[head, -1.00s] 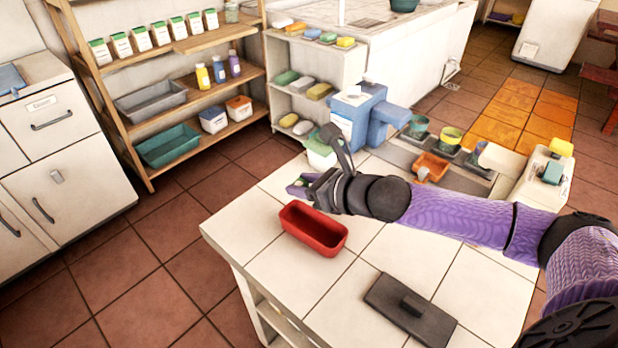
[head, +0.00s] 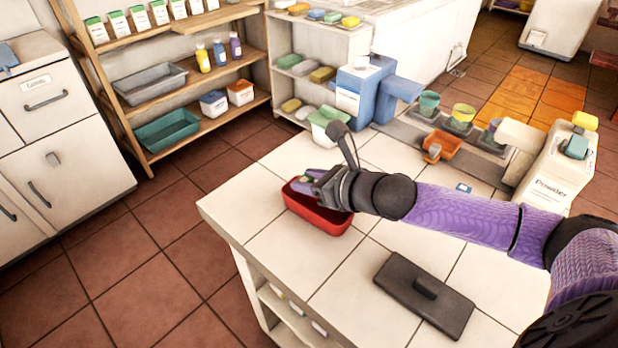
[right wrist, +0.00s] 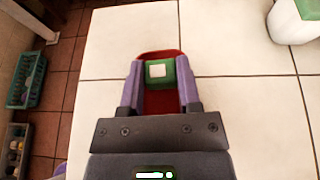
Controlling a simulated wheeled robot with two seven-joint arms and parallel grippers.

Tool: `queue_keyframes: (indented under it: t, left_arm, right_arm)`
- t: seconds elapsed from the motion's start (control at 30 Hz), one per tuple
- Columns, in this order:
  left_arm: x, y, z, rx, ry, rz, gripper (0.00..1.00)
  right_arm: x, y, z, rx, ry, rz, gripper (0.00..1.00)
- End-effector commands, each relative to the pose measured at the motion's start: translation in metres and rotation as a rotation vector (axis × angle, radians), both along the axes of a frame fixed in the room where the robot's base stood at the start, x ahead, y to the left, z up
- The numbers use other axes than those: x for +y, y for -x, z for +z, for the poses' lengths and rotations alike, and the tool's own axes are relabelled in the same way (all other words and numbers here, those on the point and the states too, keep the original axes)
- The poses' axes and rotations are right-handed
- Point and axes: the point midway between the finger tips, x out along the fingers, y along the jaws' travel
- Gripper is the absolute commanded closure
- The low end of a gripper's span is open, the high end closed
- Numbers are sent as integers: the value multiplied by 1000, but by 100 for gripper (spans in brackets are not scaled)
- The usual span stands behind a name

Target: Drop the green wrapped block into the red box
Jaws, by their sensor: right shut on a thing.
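The red box (head: 330,222) stands open on the white tiled counter. My right gripper (head: 304,184) is over the far left part of the box in the head view. In the right wrist view, my right gripper (right wrist: 158,80) is shut on the green wrapped block (right wrist: 157,83), which has a white label on top. The red box (right wrist: 158,104) shows beneath and around the block there. The gripper hides much of the block in the head view, and whether the block touches the box cannot be told. My left gripper is not in view.
A dark flat tool with a handle (head: 425,290) lies on the counter at the front right. A green-and-white container (head: 328,122) and a blue dispenser (head: 366,95) stand behind the box. An orange scoop (head: 442,146) lies farther right. The tiles left of the box are clear.

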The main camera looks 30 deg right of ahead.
Motion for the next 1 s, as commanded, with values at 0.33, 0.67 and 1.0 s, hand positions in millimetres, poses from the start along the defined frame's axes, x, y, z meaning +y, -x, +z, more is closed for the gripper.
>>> queue_keyframes:
  t: [0.33,0.67,1.0]
  left_arm:
    - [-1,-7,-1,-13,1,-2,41]
    - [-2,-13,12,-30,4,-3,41]
    - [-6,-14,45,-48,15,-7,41]
  right_arm:
    - [0,0,0,0,0,0,16]
    - [-8,20,11,3,2,0,16]
    - [-27,65,33,3,0,1,16]
